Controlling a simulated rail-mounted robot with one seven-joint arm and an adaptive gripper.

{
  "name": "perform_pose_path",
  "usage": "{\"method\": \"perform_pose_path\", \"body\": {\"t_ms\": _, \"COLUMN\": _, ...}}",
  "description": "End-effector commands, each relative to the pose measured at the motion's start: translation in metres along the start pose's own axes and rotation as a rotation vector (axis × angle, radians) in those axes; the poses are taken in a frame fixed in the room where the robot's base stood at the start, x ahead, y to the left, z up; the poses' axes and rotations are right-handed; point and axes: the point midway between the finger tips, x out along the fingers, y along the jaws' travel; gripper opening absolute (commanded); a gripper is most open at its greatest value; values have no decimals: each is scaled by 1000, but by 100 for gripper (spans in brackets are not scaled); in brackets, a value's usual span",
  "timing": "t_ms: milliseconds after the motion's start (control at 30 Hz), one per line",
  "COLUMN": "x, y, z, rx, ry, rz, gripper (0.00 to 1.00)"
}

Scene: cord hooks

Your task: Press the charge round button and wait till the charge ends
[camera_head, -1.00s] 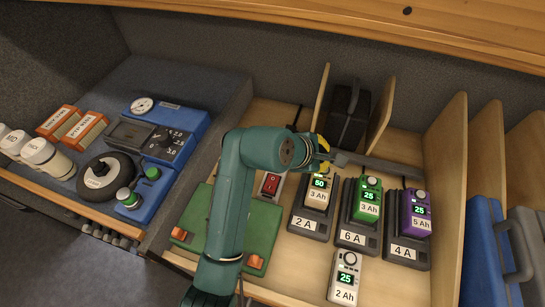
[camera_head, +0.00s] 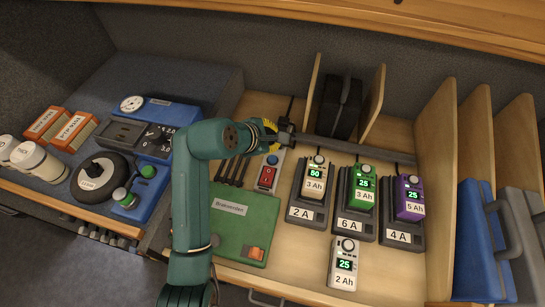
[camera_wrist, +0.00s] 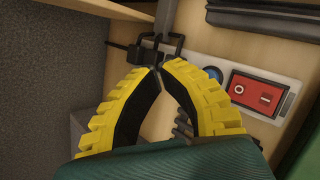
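A pale switch panel (camera_wrist: 271,71) carries a red rocker switch (camera_wrist: 260,92) and a blue round button (camera_wrist: 213,74). The button is partly hidden behind my right yellow finger in the wrist view. In the head view the red switch (camera_head: 267,177) shows just below my gripper (camera_head: 284,133). In the wrist view my gripper (camera_wrist: 159,69) has its fingertips together with nothing between them, left of the button. Three chargers marked 2 A (camera_head: 301,212), 6 A (camera_head: 350,226) and 4 A (camera_head: 401,236) hold batteries reading 50, 25 and 25.
A loose 2 Ah battery (camera_head: 343,264) reading 25 stands in front of the chargers. A green case (camera_head: 240,215) lies left of them. A dark bar (camera_head: 358,148) runs behind the chargers. Wooden dividers (camera_head: 437,170) stand right. A black cable clip (camera_wrist: 160,45) is near my fingertips.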

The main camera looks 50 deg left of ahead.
Motion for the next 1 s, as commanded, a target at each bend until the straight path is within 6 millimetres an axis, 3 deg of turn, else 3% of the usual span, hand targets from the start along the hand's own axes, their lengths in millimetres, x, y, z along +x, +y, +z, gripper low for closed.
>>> {"method": "perform_pose_path", "body": {"t_ms": 400, "x": 38, "y": -27, "z": -27, "rx": 0, "ry": -1, "rz": 1, "gripper": 0}}
{"method": "perform_pose_path", "body": {"t_ms": 1000, "x": 39, "y": -28, "z": -28, "rx": 1, "ry": -1, "rz": 1, "gripper": 0}}
